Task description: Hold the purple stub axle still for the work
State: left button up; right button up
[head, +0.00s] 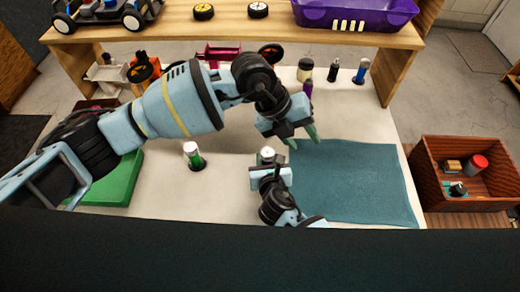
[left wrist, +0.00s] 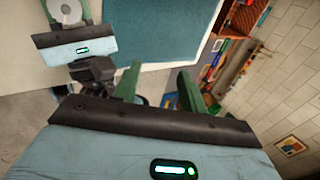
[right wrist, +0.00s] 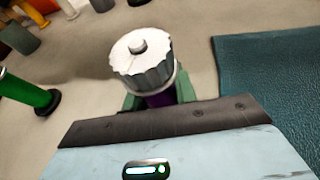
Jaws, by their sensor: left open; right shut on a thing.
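The purple stub axle (right wrist: 160,99) is held upright in my right gripper, with a grey-white toothed cap (right wrist: 142,62) on its top. The green fingers of my right gripper (right wrist: 158,104) are shut on its purple part, which is mostly hidden behind the cap. In the head view the white cap (head: 267,152) shows just left of the teal mat, above my right gripper (head: 268,163). The round cap also shows in the left wrist view (left wrist: 65,12). My left gripper (head: 303,138) is open and empty over the mat's upper left corner, beyond and right of the axle.
The teal mat (head: 355,185) is bare. A green-bodied, white-capped part (head: 195,157) stands left of the axle, near a green tray (head: 120,182). Several small bottles stand at the back, below a wooden shelf (head: 230,30). A wooden crate (head: 425,160) is at the right.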

pick_arm(q)
jog(key=s+n+h, duration=0.1)
jog(key=n+h, duration=0.2)
jog(key=n, duration=0.1)
jog(key=n+t+h, duration=0.2)
jog(key=n+t, duration=0.5)
jog(key=n, duration=1.3)
send_near(263, 154)
jog(key=x, duration=0.9)
jog(key=shift+a, duration=0.1)
jog(key=c, duration=0.7)
